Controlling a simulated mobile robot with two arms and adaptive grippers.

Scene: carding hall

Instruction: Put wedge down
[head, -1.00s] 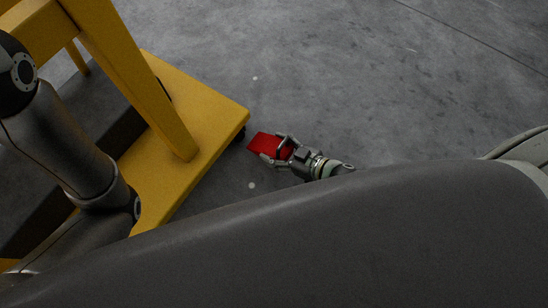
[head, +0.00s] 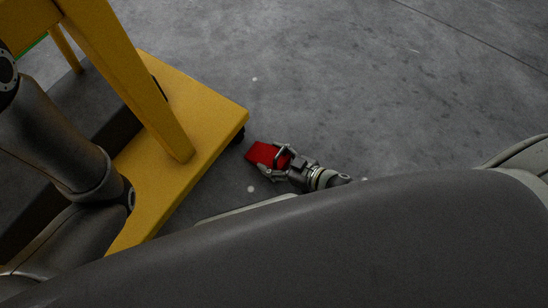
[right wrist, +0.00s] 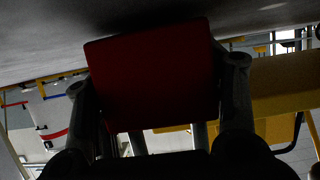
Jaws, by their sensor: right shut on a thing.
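The red wedge (head: 262,153) is in the middle of the head view, near the corner of the yellow frame's base. My right gripper (head: 282,160) is shut on it, one finger on each side. In the right wrist view the wedge (right wrist: 155,78) is a dark red block between the two fingers (right wrist: 160,100). The grey floor shows close beyond it there. I cannot tell whether the wedge touches the floor. My left gripper is not in view; only part of my left arm shows at the left.
A yellow frame (head: 190,115) with a flat base stands at the left, with a dark caster (head: 238,136) at the corner nearest the wedge. The grey concrete floor (head: 380,90) is clear behind and to the right. My own dark body covers the lower part of the head view.

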